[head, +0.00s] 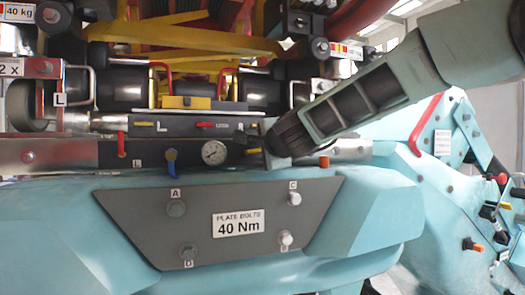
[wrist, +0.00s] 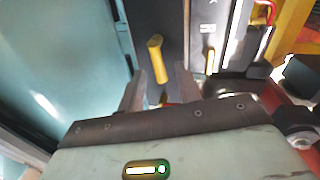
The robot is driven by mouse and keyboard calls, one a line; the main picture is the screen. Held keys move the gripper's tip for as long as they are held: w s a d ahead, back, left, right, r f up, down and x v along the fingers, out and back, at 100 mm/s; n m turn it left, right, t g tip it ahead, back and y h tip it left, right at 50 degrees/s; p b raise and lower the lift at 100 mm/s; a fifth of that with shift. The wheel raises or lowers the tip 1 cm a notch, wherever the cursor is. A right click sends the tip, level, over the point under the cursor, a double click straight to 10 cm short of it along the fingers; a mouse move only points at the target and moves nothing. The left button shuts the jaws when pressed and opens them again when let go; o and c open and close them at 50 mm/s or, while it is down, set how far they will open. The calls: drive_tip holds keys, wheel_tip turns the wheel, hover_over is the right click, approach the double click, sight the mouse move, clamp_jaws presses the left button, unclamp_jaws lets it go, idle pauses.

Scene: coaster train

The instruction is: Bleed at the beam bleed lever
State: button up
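In the wrist view a yellow lever (wrist: 155,58) stands on a dark panel (wrist: 172,20), just ahead of and between the fingertips of my gripper (wrist: 160,78). The fingers are apart with nothing held between them; I cannot tell whether they touch the lever. In the head view my gripper (head: 272,158) is at the right part of the dark beam panel (head: 190,148), and it partly hides that area. A small yellow lever (head: 253,151) shows just left of it. No readable label tells me which lever is the beam bleed lever.
Below is a grey plate (head: 140,215) with bolts and a "40 Nm" sign. Red hoses (head: 355,18) and metal parts crowd above.

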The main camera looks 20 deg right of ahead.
drive_tip(key=s+r+p, duration=0.3)
drive_tip(key=s+p, duration=0.9)
drive_tip(key=s, duration=0.5)
drive_tip(key=shift+a+r, duration=0.2)
